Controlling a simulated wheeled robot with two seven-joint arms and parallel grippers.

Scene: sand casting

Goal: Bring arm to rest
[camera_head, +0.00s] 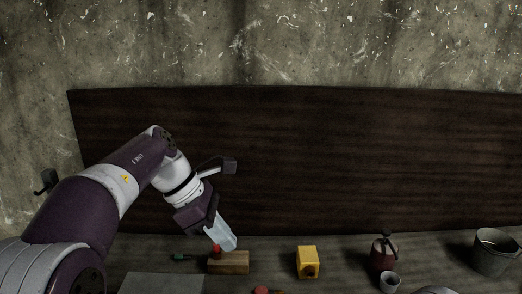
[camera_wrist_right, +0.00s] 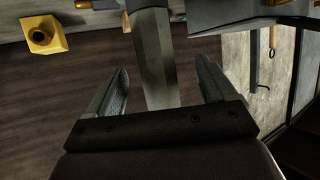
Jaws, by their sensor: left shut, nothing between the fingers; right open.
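My left arm, purple and white, comes in from the left in the head view. Its gripper (camera_head: 222,240) points down and is shut and empty. Its fingers are close above or behind a wooden block (camera_head: 235,263) with a small red item (camera_head: 215,252) at its left end. Whether they touch the block cannot be told. My right gripper (camera_wrist_right: 163,78) shows in the right wrist view with its two fingers wide apart. A grey bar (camera_wrist_right: 153,55) appears between them; its distance is unclear.
On the workbench (camera_head: 340,262) are a yellow block (camera_head: 307,261), a dark red sprayer-like bottle (camera_head: 381,256), a small cup (camera_head: 390,282), a bucket (camera_head: 494,252) and a green-handled tool (camera_head: 182,257). A dark wooden panel (camera_head: 330,160) stands behind. The yellow block also shows in the right wrist view (camera_wrist_right: 45,35).

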